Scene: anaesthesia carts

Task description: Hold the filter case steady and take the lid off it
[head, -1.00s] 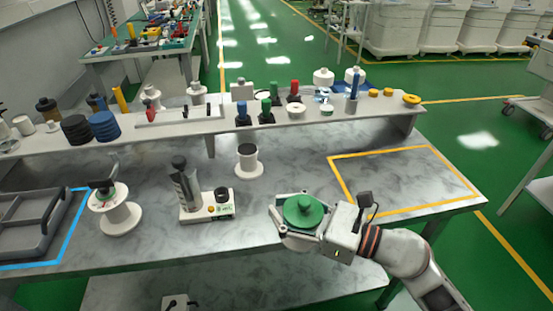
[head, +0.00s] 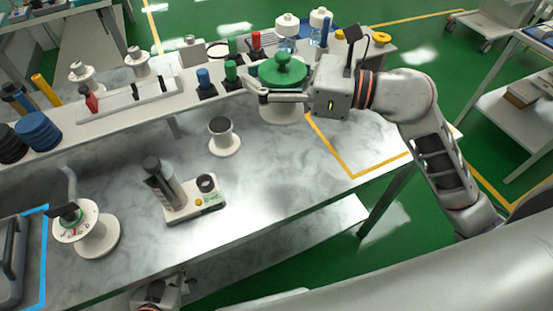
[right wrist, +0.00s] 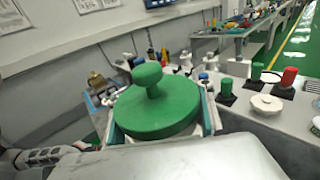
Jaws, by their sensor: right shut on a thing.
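The filter case (head: 283,112) is a white round body beneath a green lid (head: 284,73) with a round knob on top. The lid sits on the case, upright and level, as far as shows. My right gripper (head: 275,92) is shut on the case from the right, its fingers just under the lid. In the right wrist view the green lid (right wrist: 158,106) lies between the fingers and hides most of the case. I cannot tell whether the case touches the table. My left gripper (head: 160,291) is at the bottom edge of the head view, partly cut off, apart from the case.
A raised shelf (head: 150,107) with several bottles and coloured caps runs behind the case. A white device (head: 197,201), a white spool (head: 224,138) and a larger stand (head: 92,232) are on the table. The yellow-outlined area (head: 352,150) and the table's front are clear.

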